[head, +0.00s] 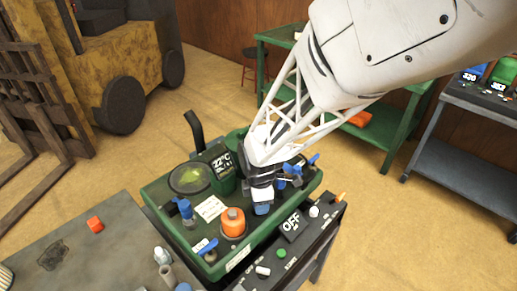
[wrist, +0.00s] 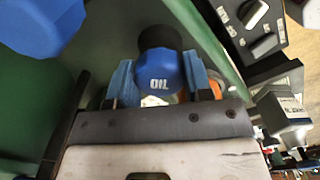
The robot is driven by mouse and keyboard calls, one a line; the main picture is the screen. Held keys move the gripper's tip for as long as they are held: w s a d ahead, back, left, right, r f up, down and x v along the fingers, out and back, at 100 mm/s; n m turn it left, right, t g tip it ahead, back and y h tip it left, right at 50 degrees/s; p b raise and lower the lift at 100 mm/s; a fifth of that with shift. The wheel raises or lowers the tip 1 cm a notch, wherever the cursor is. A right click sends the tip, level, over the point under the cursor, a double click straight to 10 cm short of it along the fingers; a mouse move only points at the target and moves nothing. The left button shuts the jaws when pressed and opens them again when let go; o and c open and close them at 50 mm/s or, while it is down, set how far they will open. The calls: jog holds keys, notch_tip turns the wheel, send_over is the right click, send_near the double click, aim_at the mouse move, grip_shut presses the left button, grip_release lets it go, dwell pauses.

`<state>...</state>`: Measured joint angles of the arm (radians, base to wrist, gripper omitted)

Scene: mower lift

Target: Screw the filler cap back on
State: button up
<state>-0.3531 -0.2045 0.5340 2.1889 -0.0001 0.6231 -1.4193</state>
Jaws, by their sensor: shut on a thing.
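A blue cap marked OIL (wrist: 160,75) sits between the two fingers of my gripper (wrist: 160,80) in the wrist view, with a dark round part (wrist: 160,38) against its far side. In the head view my gripper (head: 262,190) is over the right-middle of the green machine deck (head: 160,200), and the blue cap (head: 263,208) shows just below it. My gripper is shut on this cap. I cannot tell whether the cap is seated on a neck, as the gripper hides its surroundings.
An orange knob (head: 233,222) stands close left of my gripper.

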jog(key=shift+m, duration=1.9)
grip_shut()
jog(key=shift+c, duration=1.6)
grip_release()
jog(key=shift+m, duration=1)
jog(key=m, duration=0.4)
grip_shut()
jog(key=shift+m, duration=1.1)
jog(key=m, duration=0.3)
jog(key=shift+m, duration=1.7)
